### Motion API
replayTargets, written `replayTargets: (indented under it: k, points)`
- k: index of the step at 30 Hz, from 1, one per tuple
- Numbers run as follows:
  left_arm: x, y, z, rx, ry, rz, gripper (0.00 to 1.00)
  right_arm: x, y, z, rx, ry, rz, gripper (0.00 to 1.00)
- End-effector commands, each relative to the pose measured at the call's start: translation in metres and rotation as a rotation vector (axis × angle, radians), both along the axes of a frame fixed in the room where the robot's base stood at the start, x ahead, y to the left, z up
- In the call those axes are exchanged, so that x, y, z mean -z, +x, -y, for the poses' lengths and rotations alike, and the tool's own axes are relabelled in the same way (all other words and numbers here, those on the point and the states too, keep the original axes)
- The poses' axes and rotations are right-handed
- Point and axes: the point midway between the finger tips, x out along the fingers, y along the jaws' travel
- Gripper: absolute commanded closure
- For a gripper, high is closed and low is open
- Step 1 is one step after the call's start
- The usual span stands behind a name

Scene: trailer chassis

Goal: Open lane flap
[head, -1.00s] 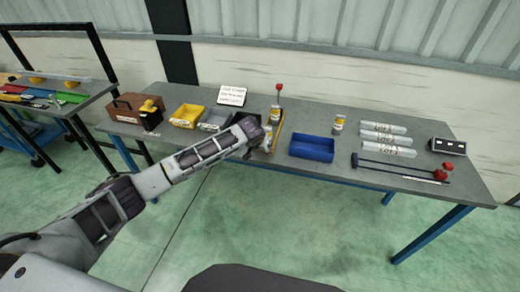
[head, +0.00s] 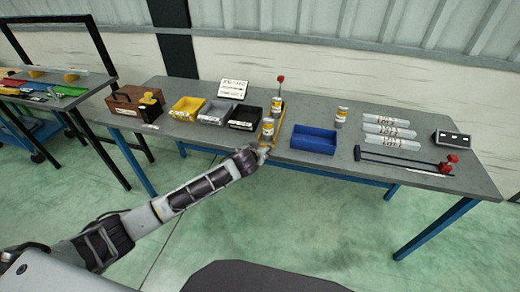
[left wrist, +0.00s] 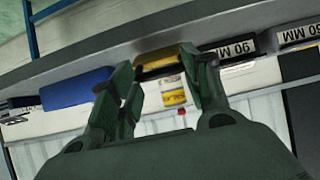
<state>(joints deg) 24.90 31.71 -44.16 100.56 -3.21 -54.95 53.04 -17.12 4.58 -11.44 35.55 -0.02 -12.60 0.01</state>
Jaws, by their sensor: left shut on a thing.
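A narrow yellow lane (head: 279,127) runs front to back on the table. Two white and yellow cans stand in it, the front one here (head: 268,128). A post with a red knob (head: 281,79) rises at its far end. My left gripper (head: 262,152) is at the lane's front end, by the table's front edge. In the left wrist view, its fingers (left wrist: 168,85) stand either side of the yellow front piece (left wrist: 158,62), seemingly the flap, and are shut on it. A can (left wrist: 173,92) shows beyond. The exact contact is hidden. My right gripper is not in view.
A blue bin (head: 314,139) stands close right of the lane, a black bin (head: 245,117) close left, with grey and yellow bins beyond. Further right are a lone can (head: 341,116), clear tubes (head: 390,130) and a red-handled rod (head: 405,162). Floor in front is free.

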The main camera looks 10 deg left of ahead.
Motion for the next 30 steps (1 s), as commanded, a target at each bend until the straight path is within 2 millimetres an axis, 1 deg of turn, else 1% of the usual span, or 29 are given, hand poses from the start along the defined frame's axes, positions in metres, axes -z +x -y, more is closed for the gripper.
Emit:
replayTargets:
  k: [1,6,15,25,26,30]
  points:
    - [0.006,-0.004,0.004,0.004,-0.007,-0.008,0.95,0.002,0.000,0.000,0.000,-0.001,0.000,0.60]
    - [0.012,-0.007,0.003,0.003,-0.005,-0.012,0.95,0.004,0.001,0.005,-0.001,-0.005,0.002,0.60]
    - [0.015,-0.009,0.003,0.003,-0.004,-0.016,0.96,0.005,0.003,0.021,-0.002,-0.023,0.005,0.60]
    - [0.013,-0.007,0.003,0.003,-0.005,-0.010,0.97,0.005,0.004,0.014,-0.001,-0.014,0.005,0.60]
    - [0.013,-0.007,0.002,0.003,-0.005,-0.010,0.52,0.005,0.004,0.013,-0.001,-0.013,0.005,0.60]
    - [0.012,-0.007,0.002,0.002,-0.004,-0.008,0.34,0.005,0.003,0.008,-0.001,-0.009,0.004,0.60]
